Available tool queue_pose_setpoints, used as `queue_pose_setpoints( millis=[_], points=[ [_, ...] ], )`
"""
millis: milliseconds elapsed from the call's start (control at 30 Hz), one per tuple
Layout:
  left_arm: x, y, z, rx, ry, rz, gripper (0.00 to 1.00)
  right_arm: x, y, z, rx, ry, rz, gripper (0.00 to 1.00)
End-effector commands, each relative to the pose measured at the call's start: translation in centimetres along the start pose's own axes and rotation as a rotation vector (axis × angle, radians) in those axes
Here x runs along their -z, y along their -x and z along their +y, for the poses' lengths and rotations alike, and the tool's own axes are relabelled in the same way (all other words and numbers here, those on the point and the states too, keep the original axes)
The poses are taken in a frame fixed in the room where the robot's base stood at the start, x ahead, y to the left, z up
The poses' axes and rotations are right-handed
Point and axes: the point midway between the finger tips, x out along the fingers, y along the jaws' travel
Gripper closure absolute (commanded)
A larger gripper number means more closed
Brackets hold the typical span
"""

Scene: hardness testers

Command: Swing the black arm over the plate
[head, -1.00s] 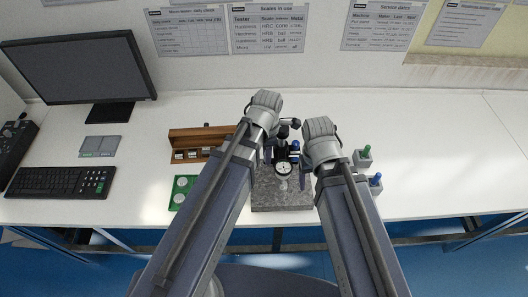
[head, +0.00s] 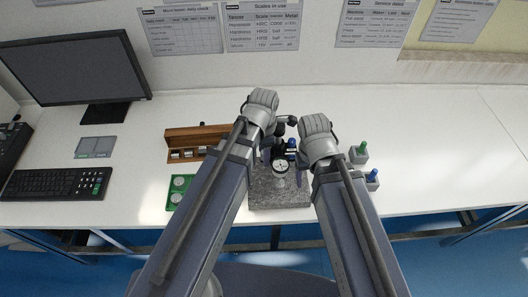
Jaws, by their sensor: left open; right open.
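The grey granite plate (head: 278,200) lies on the white bench between my two forearms. A stand with a black arm (head: 279,152) and a round white-faced dial gauge (head: 281,166) rises at its back, with a blue knob (head: 291,144). The gauge shows above the rear part of the plate. My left gripper (head: 266,153) is open at the left of the stand. My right gripper (head: 301,159) is open at its right. My wrists and forearms hide parts of both grippers and the stand, so I cannot tell if either touches the black arm.
A wooden box (head: 194,136) with small blocks and a green tray (head: 173,196) with round discs stand left. Holders with a green knob (head: 358,152) and a blue knob (head: 371,178) stand right. A monitor (head: 72,68) and keyboard (head: 52,184) are far left. The right bench is clear.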

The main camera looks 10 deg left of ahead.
Motion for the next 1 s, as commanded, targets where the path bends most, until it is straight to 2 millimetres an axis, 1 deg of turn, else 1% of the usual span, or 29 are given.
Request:
queue_pose_setpoints(
  millis=[167, 367, 467, 800, 900, 1000],
  points=[
    [0.0, 0.1, 0.0, 0.000, 0.000, 0.000, 0.43, 0.0, 0.1, 0.0, 0.000, 0.000, 0.000, 0.30],
    [0.0, 1.3, 0.0, 0.000, 0.000, 0.000, 0.43, -0.1, 1.3, 0.1, 0.000, 0.000, 0.000, 0.30],
    [0.0, 2.3, 0.0, 0.000, 0.000, 0.000, 0.43, -0.1, 2.3, 0.2, 0.000, 0.001, 0.000, 0.30],
    [0.0, 6.9, 0.0, 0.000, 0.000, 0.000, 0.43, -0.4, 6.8, 0.7, 0.000, 0.001, 0.000, 0.30],
    [0.0, 7.7, 0.0, 0.000, 0.000, 0.000, 0.43, -0.5, 7.6, 0.7, 0.001, 0.000, 0.000, 0.30],
    [0.0, 7.9, 0.0, 0.000, 0.000, 0.000, 0.43, -0.5, 7.9, 0.7, 0.001, -0.001, 0.000, 0.30]
  ],
)
